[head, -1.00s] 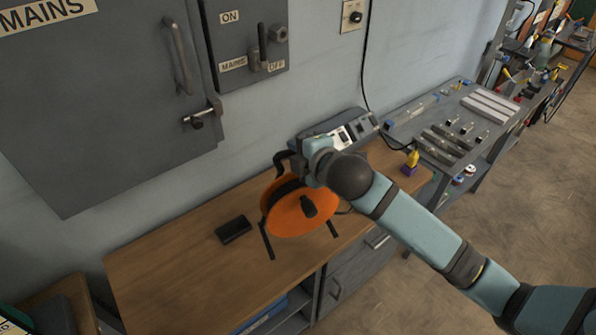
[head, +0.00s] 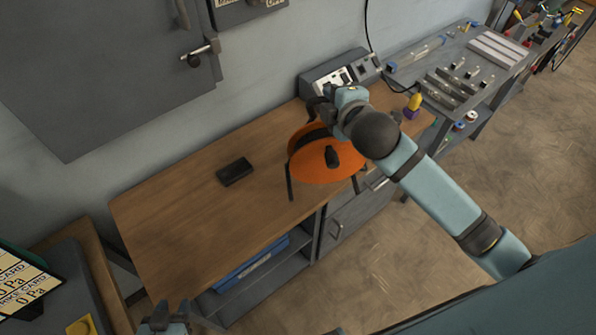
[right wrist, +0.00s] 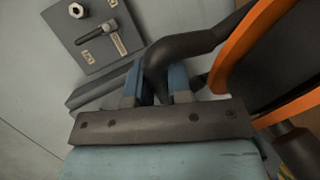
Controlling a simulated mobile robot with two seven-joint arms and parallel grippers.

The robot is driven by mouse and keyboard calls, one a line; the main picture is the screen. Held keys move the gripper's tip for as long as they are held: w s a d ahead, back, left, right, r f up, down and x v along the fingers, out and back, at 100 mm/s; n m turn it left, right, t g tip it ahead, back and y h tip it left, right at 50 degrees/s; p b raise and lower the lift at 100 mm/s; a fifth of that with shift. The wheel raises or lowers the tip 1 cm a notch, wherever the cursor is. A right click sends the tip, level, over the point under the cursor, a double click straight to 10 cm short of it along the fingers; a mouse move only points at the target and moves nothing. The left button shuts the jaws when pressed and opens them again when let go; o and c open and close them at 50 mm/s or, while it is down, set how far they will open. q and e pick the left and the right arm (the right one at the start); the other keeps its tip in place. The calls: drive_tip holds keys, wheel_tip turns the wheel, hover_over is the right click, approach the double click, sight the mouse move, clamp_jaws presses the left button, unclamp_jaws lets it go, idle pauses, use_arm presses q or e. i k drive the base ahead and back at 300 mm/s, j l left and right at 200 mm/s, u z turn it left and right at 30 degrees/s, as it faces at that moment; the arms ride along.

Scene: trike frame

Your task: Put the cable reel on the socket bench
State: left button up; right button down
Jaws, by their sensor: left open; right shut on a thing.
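The orange cable reel (head: 318,160) with dark legs is over the right part of the wooden-topped bench (head: 190,225), by its front edge. I cannot tell whether its legs touch the top. A grey socket unit (head: 318,82) stands at the back of this bench. My right gripper (head: 328,106) is shut on the reel's dark handle; the right wrist view shows the handle (right wrist: 185,48) between the fingers (right wrist: 156,85) and the orange rim beside it. My left gripper (head: 165,322) is open and empty at the bottom edge, in front of the bench, partly cut off.
A small black box (head: 235,171) lies on the bench left of the reel. A grey bench (head: 440,75) with tools adjoins at the right. A grey mains cabinet (head: 90,75) hangs on the wall. The bench's left part is clear.

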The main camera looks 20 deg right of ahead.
sight(185, 232)
drive_tip(key=k+j+u, duration=0.1)
drive_tip(key=j+u, duration=0.6)
drive_tip(key=k+j+u, duration=0.1)
drive_tip(key=j+u, duration=0.25)
drive_tip(key=l, duration=0.15)
